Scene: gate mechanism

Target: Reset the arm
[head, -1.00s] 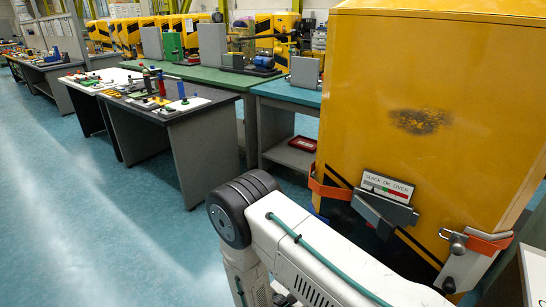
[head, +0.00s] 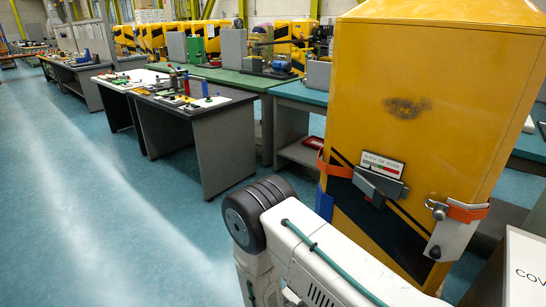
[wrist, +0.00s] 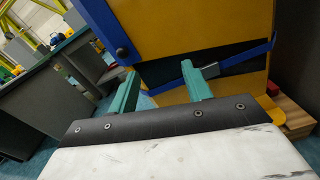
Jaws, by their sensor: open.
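My gripper (wrist: 160,88) shows in the wrist view as two teal fingers standing apart, with nothing held between them. The yellow cabinet (wrist: 185,35) is behind the fingers there, with a blue strap (wrist: 245,56) across a dark band. I cannot tell whether the fingers touch it. In the head view, my white arm (head: 320,262) bends at a dark round joint in front of the yellow cabinet (head: 425,85); my gripper is not visible there.
A white sign (head: 525,268) stands at lower right. Workbenches with tools (head: 195,110) line the back. Blue floor (head: 100,215) is clear at left.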

